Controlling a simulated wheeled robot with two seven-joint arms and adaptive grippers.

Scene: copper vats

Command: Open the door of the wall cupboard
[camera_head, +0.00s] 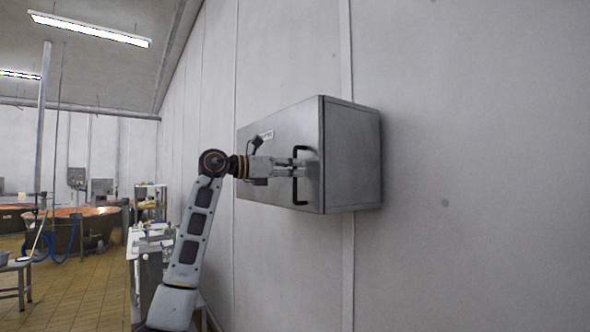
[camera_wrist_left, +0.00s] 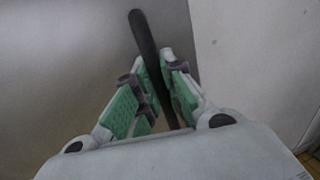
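The wall cupboard (camera_head: 352,150) is a grey metal box fixed to the pale wall. Its door (camera_head: 262,193) is the wide front face, with a small label, and looks shut against the body. A black bar handle (camera_head: 301,204) stands upright near the door's right edge. My left gripper (camera_head: 303,168) reaches the handle from the left. In the left wrist view, the handle (camera_wrist_left: 143,35) runs between the green-padded fingers (camera_wrist_left: 162,75), which are closed in on it from both sides. Part of the handle is hidden by the fingers. My right gripper is not in view.
The wall (camera_head: 470,200) right of the cupboard is bare. Below left, behind my left arm, is a bench with equipment (camera_head: 150,245). Copper vats (camera_head: 90,215) stand farther back on the tiled floor (camera_head: 85,290). The space in front of the door holds only my arm.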

